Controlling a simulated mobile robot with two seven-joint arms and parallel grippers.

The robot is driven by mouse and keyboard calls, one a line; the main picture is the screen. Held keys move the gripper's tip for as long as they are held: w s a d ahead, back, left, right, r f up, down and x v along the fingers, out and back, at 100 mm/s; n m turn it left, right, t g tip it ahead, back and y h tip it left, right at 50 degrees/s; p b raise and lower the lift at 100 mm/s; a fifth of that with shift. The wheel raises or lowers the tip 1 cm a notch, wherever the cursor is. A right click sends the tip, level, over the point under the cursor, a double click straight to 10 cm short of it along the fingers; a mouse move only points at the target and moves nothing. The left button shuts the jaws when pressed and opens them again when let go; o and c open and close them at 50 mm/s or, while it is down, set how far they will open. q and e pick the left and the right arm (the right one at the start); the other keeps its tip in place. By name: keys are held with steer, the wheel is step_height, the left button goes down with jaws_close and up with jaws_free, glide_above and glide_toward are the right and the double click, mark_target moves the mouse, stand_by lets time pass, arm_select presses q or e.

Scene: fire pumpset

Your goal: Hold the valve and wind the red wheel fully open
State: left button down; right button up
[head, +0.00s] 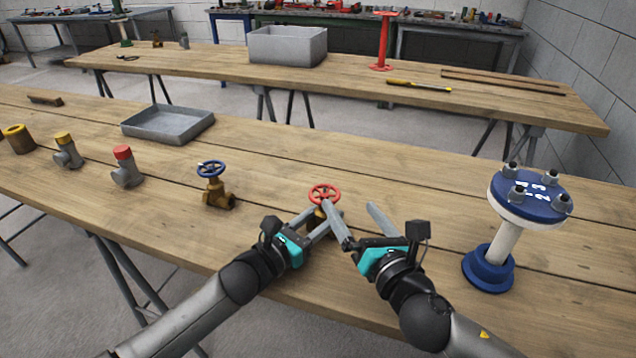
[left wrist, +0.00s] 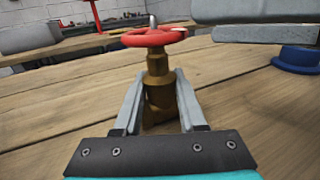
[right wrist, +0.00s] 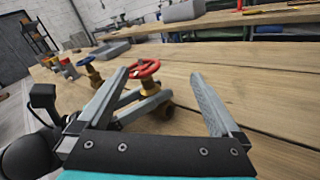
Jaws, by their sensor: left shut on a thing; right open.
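The valve with the red wheel (head: 323,194) stands on the near bench. In the left wrist view its brass body (left wrist: 158,88) is between the fingers of my left gripper (left wrist: 160,95), which is shut on it below the red wheel (left wrist: 154,37). My right gripper (head: 356,222) is open and empty, just right of the valve. In the right wrist view the red wheel (right wrist: 144,68) shows close to my left finger there, and the space between the fingers (right wrist: 168,100) is free. Whether the right finger touches the wheel I cannot tell.
A brass valve with a blue wheel (head: 211,168) stands left on the bench. A blue flanged post (head: 531,194) with several nuts stands to the right. A grey tray (head: 168,124) and several pipe fittings (head: 126,166) are further left.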

mark_target(324, 192)
steer(key=w+a+n, duration=0.1)
steer(key=w+a, duration=0.1)
steer(key=w+a+n, duration=0.2)
steer(key=w, duration=0.1)
steer(key=w+a+n+y, duration=0.1)
steer(key=w+a, duration=0.1)
steer(key=w, duration=0.1)
steer(key=shift+a+n, duration=0.25)
steer(key=shift+n, duration=0.15)
stand_by(0.3)
steer(key=c, duration=1.3)
